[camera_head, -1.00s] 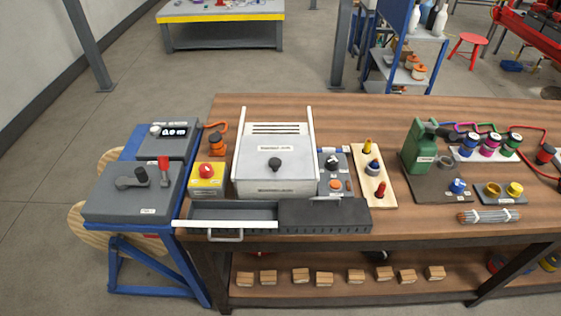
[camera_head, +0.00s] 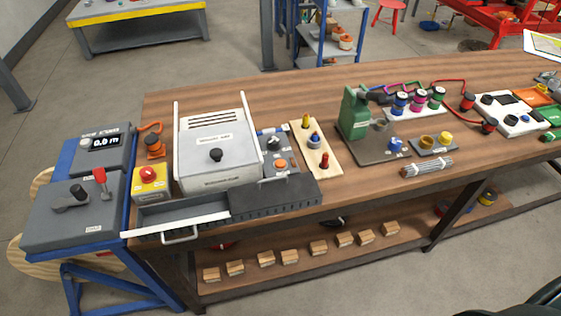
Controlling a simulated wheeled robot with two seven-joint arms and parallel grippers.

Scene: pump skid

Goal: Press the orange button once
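The orange button (camera_head: 281,166) is a small round cap on a grey control panel (camera_head: 290,158). The panel sits on the wooden bench, just right of a white box, and also carries a black knob (camera_head: 273,144). The button is in plain view with nothing touching it. Neither of my grippers shows in the head view.
A white box with a black knob (camera_head: 216,155) stands left of the panel, and an open drawer (camera_head: 185,216) lies in front. A yellow box with a red button (camera_head: 148,174) is further left. A board with coloured pegs (camera_head: 316,150) is close right of the panel.

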